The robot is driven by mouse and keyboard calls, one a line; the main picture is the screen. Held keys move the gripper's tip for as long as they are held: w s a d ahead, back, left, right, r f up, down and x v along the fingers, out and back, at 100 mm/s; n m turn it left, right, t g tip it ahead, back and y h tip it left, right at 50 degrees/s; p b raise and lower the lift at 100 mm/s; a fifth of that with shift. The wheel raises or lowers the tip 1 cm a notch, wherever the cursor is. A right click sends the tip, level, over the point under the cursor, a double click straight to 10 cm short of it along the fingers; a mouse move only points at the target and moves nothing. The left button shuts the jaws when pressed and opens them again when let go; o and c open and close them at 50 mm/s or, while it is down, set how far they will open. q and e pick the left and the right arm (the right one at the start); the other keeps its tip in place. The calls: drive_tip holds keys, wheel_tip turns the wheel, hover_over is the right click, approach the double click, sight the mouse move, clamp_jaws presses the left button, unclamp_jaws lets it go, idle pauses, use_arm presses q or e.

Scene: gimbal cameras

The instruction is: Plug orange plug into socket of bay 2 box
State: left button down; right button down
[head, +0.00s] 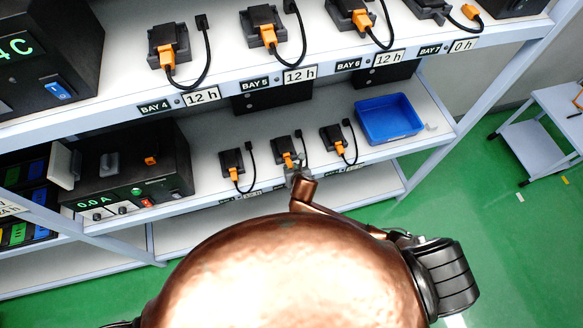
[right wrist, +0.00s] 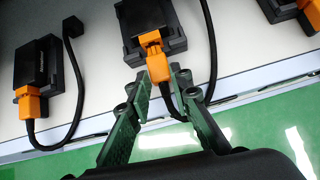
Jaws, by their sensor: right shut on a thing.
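The bay 2 box (right wrist: 131,30), taken to be the middle black box of the lower shelf, also shows in the head view (head: 281,144). Its orange socket (right wrist: 150,39) faces the shelf's front edge. The orange plug (right wrist: 158,68) is at the socket mouth, slightly askew; I cannot tell whether it is fully seated. My right gripper (right wrist: 162,84) is shut on the plug's rear, its fingers on both sides. In the head view the right gripper (head: 297,176) is at the shelf edge before this box. The left gripper is not in view.
Similar boxes with orange plugs stand left (head: 231,162) and right (head: 331,138). Black cables loop beside them. A blue bin (head: 390,118) is further right. The upper shelf (head: 225,88) overhangs behind. A black power unit (head: 120,170) stands left.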

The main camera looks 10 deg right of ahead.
drive_tip(key=shift+w+r, duration=0.1)
drive_tip(key=shift+w, duration=0.85)
idle(0.6)
drive_tip(key=c, duration=1.7)
unclamp_jaws()
drive_tip(key=shift+o, duration=0.2)
drive_tip(key=v, duration=1.2)
